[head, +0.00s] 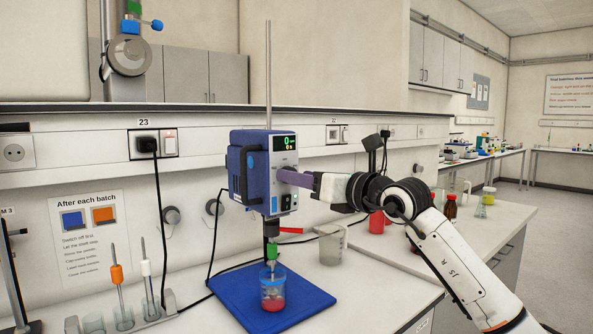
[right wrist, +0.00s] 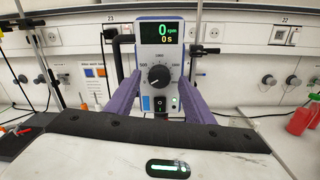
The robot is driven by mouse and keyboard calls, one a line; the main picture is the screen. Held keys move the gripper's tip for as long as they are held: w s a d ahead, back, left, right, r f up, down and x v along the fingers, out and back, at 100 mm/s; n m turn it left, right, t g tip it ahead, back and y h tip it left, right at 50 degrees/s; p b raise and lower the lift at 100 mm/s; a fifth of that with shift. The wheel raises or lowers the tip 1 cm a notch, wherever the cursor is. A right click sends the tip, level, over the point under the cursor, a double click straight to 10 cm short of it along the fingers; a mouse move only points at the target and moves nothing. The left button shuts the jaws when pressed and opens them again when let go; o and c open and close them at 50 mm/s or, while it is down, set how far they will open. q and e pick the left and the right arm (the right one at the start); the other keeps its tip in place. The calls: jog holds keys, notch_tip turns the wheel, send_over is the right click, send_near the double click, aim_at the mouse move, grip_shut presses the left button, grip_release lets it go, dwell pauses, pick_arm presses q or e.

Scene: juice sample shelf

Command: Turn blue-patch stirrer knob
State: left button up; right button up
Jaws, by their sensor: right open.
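The overhead stirrer (head: 262,172) is a blue and grey box on a tall rod, above a blue mat (head: 315,297). In the right wrist view its black knob (right wrist: 159,76) sits on the front panel, below a display (right wrist: 161,33) reading 0 rpm and 0 s. A small blue patch (right wrist: 146,103) shows below the knob, left of the black switch (right wrist: 160,105). My right gripper (head: 284,176) is at the stirrer's front; its purple fingers hide the knob in the head view. In the right wrist view the open fingers (right wrist: 159,82) stand apart either side of the knob. My left gripper is not in view.
A beaker with red liquid (head: 272,291) stands on the mat under the stirrer. An empty glass beaker (head: 331,245) stands right of it. A rack with orange and white-topped stirring shafts (head: 119,285) is at the left. A brown bottle (head: 450,206) stands on the right bench.

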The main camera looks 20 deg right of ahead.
jog(key=shift+x, duration=0.85)
jog(key=c, duration=1)
jog(key=shift+c, duration=0.2)
